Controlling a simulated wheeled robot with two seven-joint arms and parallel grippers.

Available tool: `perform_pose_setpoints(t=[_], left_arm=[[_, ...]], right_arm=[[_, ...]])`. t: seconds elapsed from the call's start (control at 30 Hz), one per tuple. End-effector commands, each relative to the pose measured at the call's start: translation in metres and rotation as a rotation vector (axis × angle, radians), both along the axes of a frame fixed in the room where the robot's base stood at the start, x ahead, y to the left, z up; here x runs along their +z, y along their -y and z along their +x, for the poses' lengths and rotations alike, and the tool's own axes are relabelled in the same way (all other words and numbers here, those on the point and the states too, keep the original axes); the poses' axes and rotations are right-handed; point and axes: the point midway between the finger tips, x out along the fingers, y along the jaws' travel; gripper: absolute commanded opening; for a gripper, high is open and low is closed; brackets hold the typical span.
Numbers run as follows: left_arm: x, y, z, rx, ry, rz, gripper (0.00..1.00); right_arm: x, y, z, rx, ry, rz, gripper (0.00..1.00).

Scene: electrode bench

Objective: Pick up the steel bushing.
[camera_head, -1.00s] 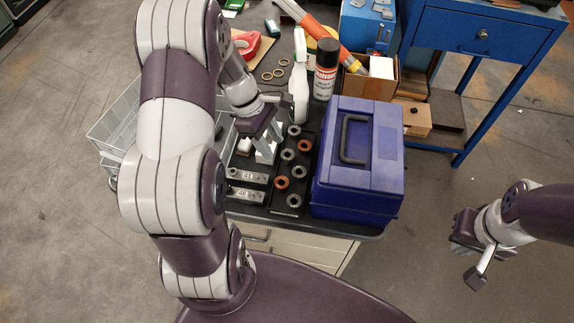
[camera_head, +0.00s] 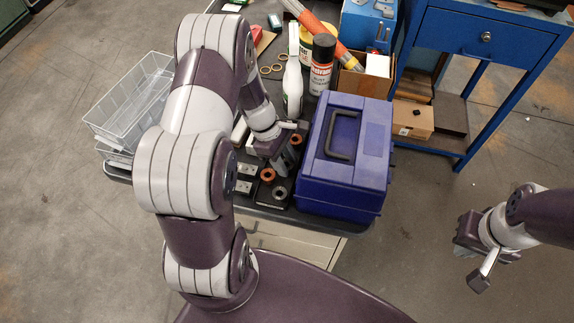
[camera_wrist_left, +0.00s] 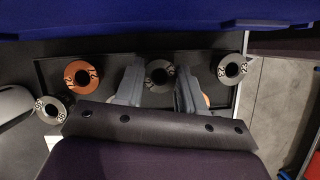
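In the left wrist view a grey steel bushing (camera_wrist_left: 158,77) lies on the dark tray, between the two fingers of my left gripper (camera_wrist_left: 157,90). The fingers are open and stand apart from it on either side; I cannot tell their exact height. Other steel bushings show at right (camera_wrist_left: 232,68) and lower left (camera_wrist_left: 48,110). A copper-coloured bushing (camera_wrist_left: 82,77) is left of the fingers; another is partly hidden behind the right finger. In the head view my left gripper (camera_head: 283,165) is over the tray, largely hiding the bushings there. My right gripper (camera_head: 472,235) hangs clear of the bench.
A blue toolbox (camera_head: 345,160) stands close to the right of the tray. A spray bottle (camera_head: 292,88) and a spray can (camera_head: 321,65) stand behind. Marked metal blocks (camera_head: 246,178) lie left of the bushings. A clear wire-like basket (camera_head: 128,100) is at left.

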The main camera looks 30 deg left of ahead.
Motion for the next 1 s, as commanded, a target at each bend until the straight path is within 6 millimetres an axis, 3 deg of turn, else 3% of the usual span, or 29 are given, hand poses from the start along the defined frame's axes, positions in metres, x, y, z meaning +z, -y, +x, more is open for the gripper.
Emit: perform_pose_setpoints(t=[0.27, 0.47, 0.8, 1.0], left_arm=[[0.007, 0.0, 0.001, 0.0, 0.002, 0.0, 0.06], [0.04, 0.0, 0.001, 0.001, 0.004, 0.0, 0.06], [0.087, -0.074, -0.025, 0.006, 0.003, 0.002, 0.06], [0.109, -0.104, -0.037, 0.002, 0.0, 0.0, 0.06]], right_arm=[[0.001, 0.0, 0.0, 0.0, 0.0, 0.0, 0.0], [0.004, 0.0, 0.0, 0.0, 0.0, 0.0, 0.0], [0.003, 0.0, 0.0, 0.0, 0.0, 0.0, 0.0], [0.011, 0.0, 0.0, 0.0, 0.0, 0.0, 0.0]])
